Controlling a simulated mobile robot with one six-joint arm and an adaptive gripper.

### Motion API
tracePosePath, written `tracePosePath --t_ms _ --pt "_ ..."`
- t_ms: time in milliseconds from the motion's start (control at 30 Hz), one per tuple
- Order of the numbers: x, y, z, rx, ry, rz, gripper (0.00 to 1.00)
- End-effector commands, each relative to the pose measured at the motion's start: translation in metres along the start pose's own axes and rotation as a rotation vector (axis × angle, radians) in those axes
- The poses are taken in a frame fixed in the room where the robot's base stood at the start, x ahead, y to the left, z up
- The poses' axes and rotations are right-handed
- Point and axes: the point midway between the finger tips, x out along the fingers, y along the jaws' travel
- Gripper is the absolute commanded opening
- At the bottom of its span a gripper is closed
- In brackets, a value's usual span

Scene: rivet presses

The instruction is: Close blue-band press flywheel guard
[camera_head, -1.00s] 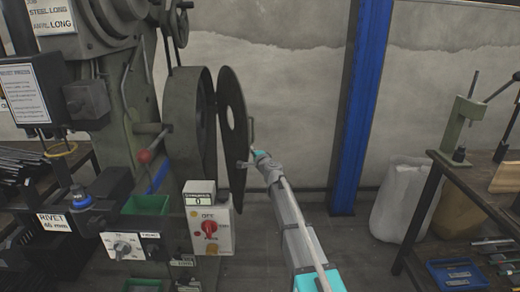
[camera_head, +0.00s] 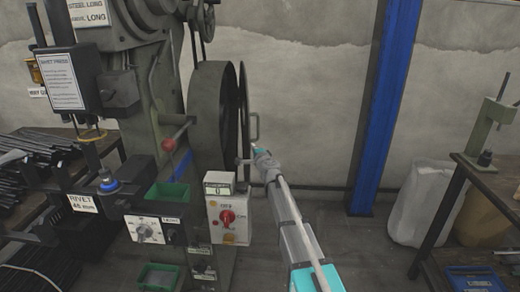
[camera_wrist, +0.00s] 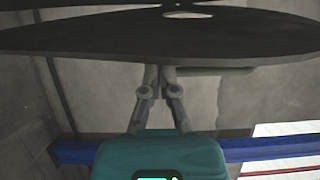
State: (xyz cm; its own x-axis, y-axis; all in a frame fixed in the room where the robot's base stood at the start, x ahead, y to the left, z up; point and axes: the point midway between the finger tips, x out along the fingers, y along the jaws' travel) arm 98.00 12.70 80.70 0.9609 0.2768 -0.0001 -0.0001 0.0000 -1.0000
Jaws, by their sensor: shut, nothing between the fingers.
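The green press (camera_head: 150,110) shows a blue strip (camera_head: 182,163) low on its body. Its flywheel guard (camera_head: 244,105) is a dark round plate, seen nearly edge-on just right of the round flywheel housing (camera_head: 213,110). A narrow gap shows between them. A handle (camera_head: 256,126) sticks out from the plate's right face. My gripper (camera_head: 256,150) is right of the plate's lower part, below the handle. In the wrist view the shut, empty fingers (camera_wrist: 160,72) point at the plate (camera_wrist: 150,42), with the handle (camera_wrist: 215,71) to their right. I cannot tell whether the fingertips touch the plate.
A control box with a red knob (camera_head: 227,217) sits below the housing. A blue post (camera_head: 385,110) stands right of my arm against the wall. White sacks (camera_head: 420,205) and a workbench (camera_head: 480,180) are at the right. Floor shows between press and post.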

Motion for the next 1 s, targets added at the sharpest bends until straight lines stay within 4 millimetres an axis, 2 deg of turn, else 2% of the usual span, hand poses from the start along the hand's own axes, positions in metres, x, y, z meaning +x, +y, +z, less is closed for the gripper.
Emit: tracePosePath --t_ms 367,667,700,1000 --pt "-0.002 0.000 -0.007 0.000 -0.001 0.000 0.00" --pt "-0.013 0.000 -0.039 0.000 0.000 0.000 0.00" --pt "-0.023 0.000 -0.032 0.000 -0.002 0.000 0.00" --pt "-0.068 0.000 -0.006 0.000 0.000 0.000 0.00"
